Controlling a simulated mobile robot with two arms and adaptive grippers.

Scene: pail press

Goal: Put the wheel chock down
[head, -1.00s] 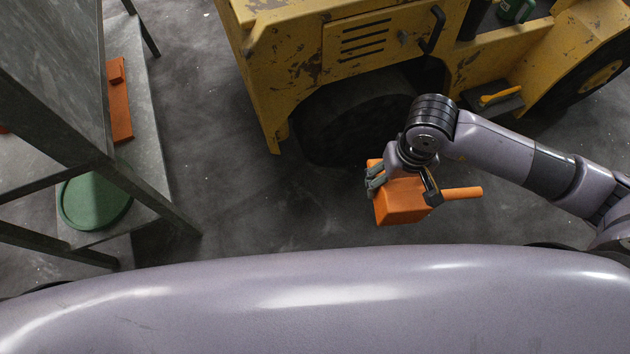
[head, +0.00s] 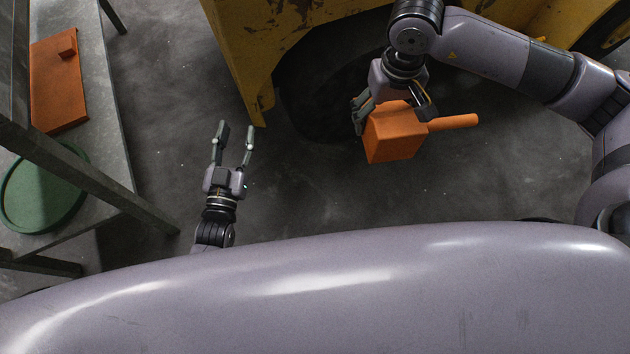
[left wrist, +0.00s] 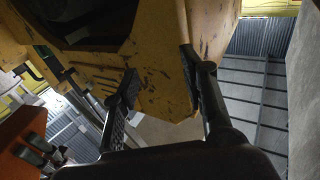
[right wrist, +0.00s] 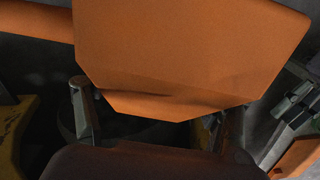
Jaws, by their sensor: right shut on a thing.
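The wheel chock (head: 396,137) is an orange block with a round handle pointing right in the head view. My right gripper (head: 392,112) is shut on it and holds it over the floor, in front of the yellow vehicle's wheel. The chock (right wrist: 190,55) fills much of the right wrist view, between the fingers. My left gripper (head: 233,138) is open and empty, left of the chock and apart from it. In the left wrist view its two fingers (left wrist: 158,88) are spread, with the yellow vehicle beyond.
The yellow vehicle (head: 238,50) with its dark wheel stands at the back. A grey metal shelf (head: 107,110) at the left bears an orange box (head: 58,95) and a round green lid or tray (head: 42,195). The grey floor between shelf and vehicle is clear.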

